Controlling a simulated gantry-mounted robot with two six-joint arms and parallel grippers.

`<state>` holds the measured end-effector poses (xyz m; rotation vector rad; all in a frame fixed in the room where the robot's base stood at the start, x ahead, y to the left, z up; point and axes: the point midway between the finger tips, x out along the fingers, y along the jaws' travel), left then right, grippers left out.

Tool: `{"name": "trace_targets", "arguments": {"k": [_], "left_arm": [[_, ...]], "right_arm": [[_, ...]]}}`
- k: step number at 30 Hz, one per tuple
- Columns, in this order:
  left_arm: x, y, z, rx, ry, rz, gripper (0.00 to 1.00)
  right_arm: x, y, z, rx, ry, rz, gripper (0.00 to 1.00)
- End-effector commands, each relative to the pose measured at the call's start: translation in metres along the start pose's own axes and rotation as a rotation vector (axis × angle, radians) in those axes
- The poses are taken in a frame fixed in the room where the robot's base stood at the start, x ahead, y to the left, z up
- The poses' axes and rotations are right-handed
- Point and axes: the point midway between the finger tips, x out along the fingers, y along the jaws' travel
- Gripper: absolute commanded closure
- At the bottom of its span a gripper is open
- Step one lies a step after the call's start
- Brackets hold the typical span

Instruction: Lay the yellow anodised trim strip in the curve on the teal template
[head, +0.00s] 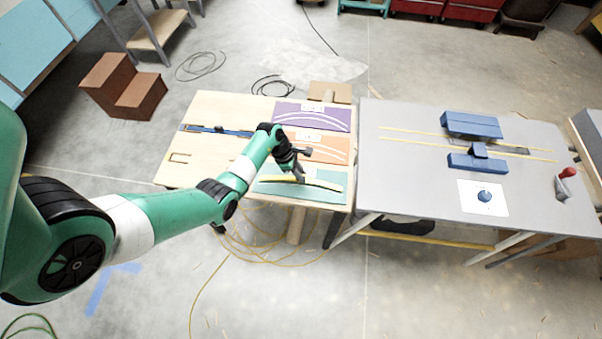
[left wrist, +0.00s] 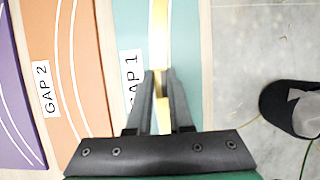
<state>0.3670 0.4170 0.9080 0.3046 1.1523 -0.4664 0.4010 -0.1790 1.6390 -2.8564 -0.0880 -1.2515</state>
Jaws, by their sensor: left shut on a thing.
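The yellow trim strip (head: 325,184) is over the teal template (head: 330,197) at the front of the wooden table. It looks gently bent and runs along the template's length. My left gripper (head: 299,178) is shut on the strip. In the left wrist view the strip (left wrist: 159,40) passes between my left fingertips (left wrist: 160,75), over the teal template (left wrist: 190,60). I cannot tell whether the strip touches the template. The template's curve lines are mostly hidden by the strip and my arm. My right gripper is not in view.
The orange template (head: 335,150) and purple template (head: 335,117) lie behind the teal one. The grey table (head: 400,180) at right bears a blue tool (head: 472,125), more yellow strips and a red-knobbed item (head: 568,172). Yellow cable lies on the floor below.

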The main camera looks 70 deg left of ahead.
Motion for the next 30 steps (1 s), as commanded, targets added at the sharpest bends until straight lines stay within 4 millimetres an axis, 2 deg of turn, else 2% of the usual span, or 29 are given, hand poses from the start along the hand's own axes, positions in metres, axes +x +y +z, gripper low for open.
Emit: {"name": "trace_targets", "arguments": {"k": [30], "left_arm": [[0.0078,0.0002,-0.0032,0.000,0.000,0.000,1.00]], "right_arm": [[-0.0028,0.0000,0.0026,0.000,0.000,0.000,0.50]]}}
